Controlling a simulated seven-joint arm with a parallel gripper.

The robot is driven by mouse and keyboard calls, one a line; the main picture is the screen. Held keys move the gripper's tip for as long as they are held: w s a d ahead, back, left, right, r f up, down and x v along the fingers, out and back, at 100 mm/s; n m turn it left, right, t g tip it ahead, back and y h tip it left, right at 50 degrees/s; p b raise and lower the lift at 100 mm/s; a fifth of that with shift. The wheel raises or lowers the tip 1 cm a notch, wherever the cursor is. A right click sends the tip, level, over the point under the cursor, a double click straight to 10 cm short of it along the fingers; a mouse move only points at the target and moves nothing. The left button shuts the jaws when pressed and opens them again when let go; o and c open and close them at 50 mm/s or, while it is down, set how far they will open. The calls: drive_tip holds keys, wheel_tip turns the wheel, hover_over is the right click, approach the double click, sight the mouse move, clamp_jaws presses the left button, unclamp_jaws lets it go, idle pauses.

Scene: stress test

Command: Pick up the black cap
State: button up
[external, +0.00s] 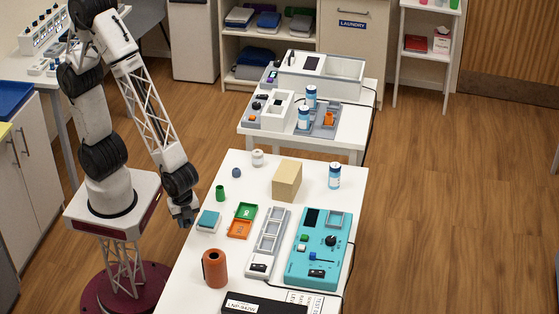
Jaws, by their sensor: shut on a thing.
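My gripper (185,217) is at the left edge of the white table (330,215), pointing down, left of the teal-topped block (208,220). Its jaws are shut on a small dark thing that hardly stands out from the dark fingers. It may be the black cap, but it is too small and dark to tell. I make out no black cap lying free on the table. A small dark blue-grey round object (236,173) stands apart near the table's left edge.
Nearby are a green cup (220,193), green tray (245,211), orange tray (240,228), reddish-brown cylinder (215,268), grey rack (268,242), cardboard box (287,181), white-and-blue bottle (335,176) and teal device (318,250). A second table (345,143) with bottles stands behind.

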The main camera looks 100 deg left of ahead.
drive_tip(key=s+a, duration=0.3)
drive_tip(key=s, duration=0.3)
drive_tip(key=shift+s+r, duration=0.35)
drive_tip(key=shift+r, duration=0.05)
drive_tip(key=shift+a, duration=0.1)
idle(0.3)
